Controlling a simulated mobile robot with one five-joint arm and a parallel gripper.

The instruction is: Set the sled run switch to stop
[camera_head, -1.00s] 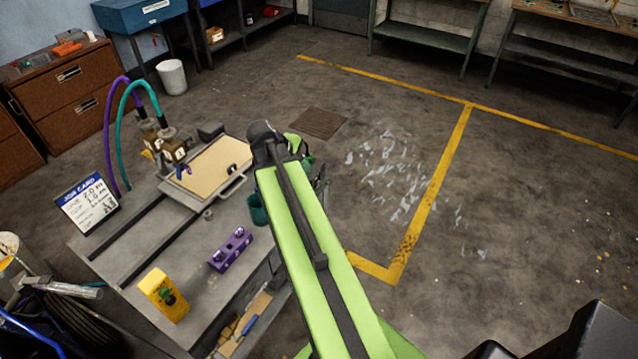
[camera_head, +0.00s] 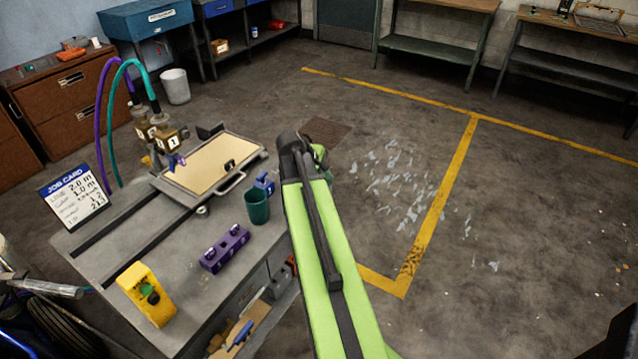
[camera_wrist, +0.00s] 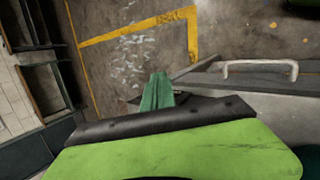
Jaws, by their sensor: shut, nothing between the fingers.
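The yellow switch box (camera_head: 143,299) stands at the near left corner of the grey bench (camera_head: 112,254) in the head view. It has a round green and black knob (camera_head: 149,294) on its face. Its setting is too small to read. My gripper is mostly hidden behind the end of my lime-green arm in the head view, to the right of the bench and well away from the yellow box. In the wrist view my gripper's teal fingers (camera_wrist: 157,92) are together and empty. The yellow box is not visible there.
On the bench are a purple block (camera_head: 225,249), a dark green cup (camera_head: 257,206), a job card (camera_head: 75,201) and a sled tray (camera_head: 213,165) with a handle. Purple and teal hoses arch over the back. Open floor (camera_head: 500,230) lies to the right.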

